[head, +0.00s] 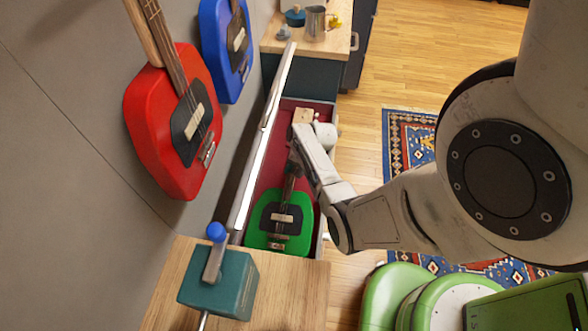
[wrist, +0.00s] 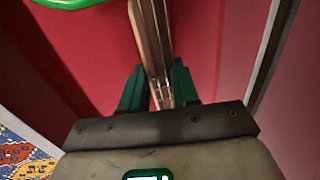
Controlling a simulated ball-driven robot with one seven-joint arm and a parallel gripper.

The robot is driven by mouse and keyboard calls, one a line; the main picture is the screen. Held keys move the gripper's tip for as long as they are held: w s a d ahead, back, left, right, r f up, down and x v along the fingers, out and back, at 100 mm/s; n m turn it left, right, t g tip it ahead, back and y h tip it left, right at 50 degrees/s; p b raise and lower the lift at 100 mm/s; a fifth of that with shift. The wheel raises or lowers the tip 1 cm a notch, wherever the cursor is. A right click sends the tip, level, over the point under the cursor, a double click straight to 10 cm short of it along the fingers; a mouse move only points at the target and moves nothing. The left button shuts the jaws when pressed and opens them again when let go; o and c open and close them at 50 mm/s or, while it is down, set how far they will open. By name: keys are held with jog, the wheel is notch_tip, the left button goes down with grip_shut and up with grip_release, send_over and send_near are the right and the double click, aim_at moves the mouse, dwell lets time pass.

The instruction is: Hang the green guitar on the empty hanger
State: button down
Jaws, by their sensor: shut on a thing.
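The green guitar (head: 262,222) lies in a long red-lined space (head: 300,106) beside the wall, its body toward the bottom of the head view and its neck pointing up the picture. My gripper (head: 293,158) reaches in from the right and is shut on the guitar's neck. In the wrist view the neck (wrist: 150,35) runs between the dark green fingers of my gripper (wrist: 158,88), and a bit of the green body (wrist: 75,3) shows at the top left. I cannot tell whether the guitar touches the red floor. The empty hanger is not in view.
A red guitar (head: 150,115) and a blue guitar (head: 218,65) hang on the grey wall at left. A wooden top with a teal box (head: 235,285) is at the bottom; a counter (head: 340,40) with a metal mug is at the top. Green seats (head: 395,285) stand lower right.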

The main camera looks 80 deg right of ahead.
notch_tip(320, 180, up, 13)
jog(key=p, duration=1.1)
jog(key=shift+f, duration=0.2)
dwell(1.0)
jog(key=shift+d, duration=0.1)
jog(key=s+p, duration=0.2)
jog(key=s, duration=0.6)
jog(key=shift+d, duration=0.3)
dwell(0.6)
dwell(0.3)
